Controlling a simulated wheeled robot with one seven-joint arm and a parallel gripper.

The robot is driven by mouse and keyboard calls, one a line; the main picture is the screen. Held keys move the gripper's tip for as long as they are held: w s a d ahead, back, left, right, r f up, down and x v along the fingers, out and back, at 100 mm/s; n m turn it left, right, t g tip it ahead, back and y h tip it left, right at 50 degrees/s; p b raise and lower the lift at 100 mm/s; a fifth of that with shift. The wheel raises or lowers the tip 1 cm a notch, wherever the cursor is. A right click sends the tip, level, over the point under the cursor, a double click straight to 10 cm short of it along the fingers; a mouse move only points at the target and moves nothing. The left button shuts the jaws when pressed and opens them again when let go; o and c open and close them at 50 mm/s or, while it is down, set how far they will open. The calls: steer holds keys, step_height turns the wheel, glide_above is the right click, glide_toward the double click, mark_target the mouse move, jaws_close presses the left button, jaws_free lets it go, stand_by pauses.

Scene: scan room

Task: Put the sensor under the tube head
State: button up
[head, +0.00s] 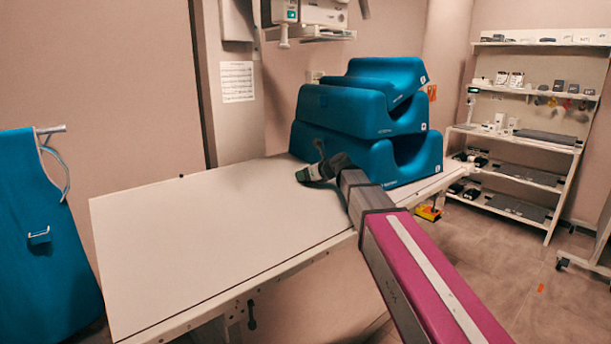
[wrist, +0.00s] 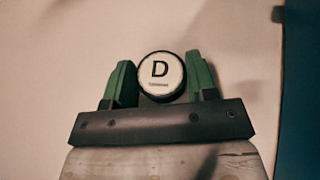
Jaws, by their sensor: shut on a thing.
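My gripper (wrist: 160,82) is shut on a round sensor (wrist: 159,69), a black disc with a white face marked "D", held between two green fingers. In the head view my gripper (head: 308,174) is low over the white table, just left of the blue cushions. I cannot clearly make out the sensor there, nor whether it touches the table. The tube head (head: 312,14) hangs at the top of the head view, above and behind the table, and is partly cut off by the frame edge.
The white table (head: 190,240) is bare on its left and middle. Stacked blue cushions (head: 345,112) fill its right end. A blue apron (head: 40,225) hangs at the left. A shelf unit (head: 540,45) with small devices stands at the right.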

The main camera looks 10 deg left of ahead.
steer(key=shift+f, duration=0.2)
steer(key=o, duration=1)
steer(key=shift+c, duration=0.2)
steer(key=v, duration=1.2)
steer(key=shift+r, duration=0.1)
